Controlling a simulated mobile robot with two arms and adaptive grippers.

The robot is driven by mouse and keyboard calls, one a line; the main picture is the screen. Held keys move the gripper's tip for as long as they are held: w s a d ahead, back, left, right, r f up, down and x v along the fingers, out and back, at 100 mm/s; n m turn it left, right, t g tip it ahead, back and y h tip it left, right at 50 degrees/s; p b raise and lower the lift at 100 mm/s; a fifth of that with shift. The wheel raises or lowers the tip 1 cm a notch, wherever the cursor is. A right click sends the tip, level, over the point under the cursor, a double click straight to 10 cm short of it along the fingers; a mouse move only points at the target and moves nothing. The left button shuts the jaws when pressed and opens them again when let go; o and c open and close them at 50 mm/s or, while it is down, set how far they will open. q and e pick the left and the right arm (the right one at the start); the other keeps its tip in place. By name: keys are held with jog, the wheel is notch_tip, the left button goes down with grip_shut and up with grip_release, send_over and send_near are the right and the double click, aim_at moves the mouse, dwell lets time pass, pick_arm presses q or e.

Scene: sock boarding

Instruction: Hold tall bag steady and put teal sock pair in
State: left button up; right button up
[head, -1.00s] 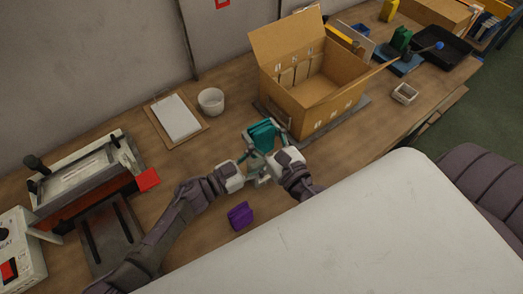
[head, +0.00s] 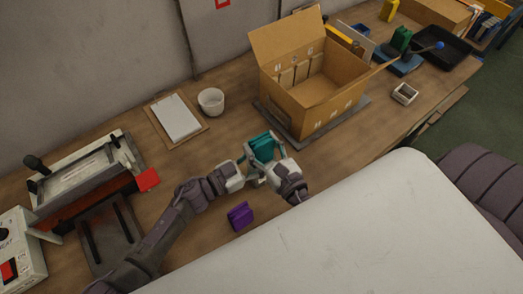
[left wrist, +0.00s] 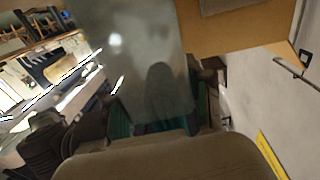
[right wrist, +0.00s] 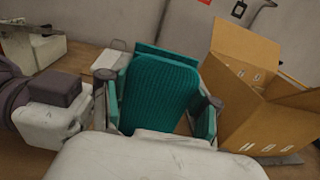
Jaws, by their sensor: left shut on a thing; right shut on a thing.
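The teal sock pair (head: 262,147) is a ribbed, folded block. In the right wrist view the sock pair (right wrist: 158,90) stands upright between the two fingers of my right gripper (right wrist: 158,104), which is shut on it. My left gripper (head: 246,160) is close by on its left. In the left wrist view a tall, translucent grey bag (left wrist: 155,60) fills the middle, and my left gripper is shut on it. Teal shows low behind the bag there. The bag is hard to make out in the head view, and I cannot tell how far the socks are inside it.
A purple folded block (head: 240,216) lies on the table near my arms. An open cardboard box (head: 325,112) stands behind on the right. A white cup (head: 211,101) and clipboard (head: 178,118) are at the back. A sealing machine (head: 85,175) stands left.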

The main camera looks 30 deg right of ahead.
jog(key=shift+f, duration=1.15)
jog(key=o, duration=1.2)
jog(key=s, duration=1.2)
jog(key=shift+d, duration=0.3)
pick_arm(q)
jog(key=o, duration=1.2)
jog(key=shift+a, duration=0.1)
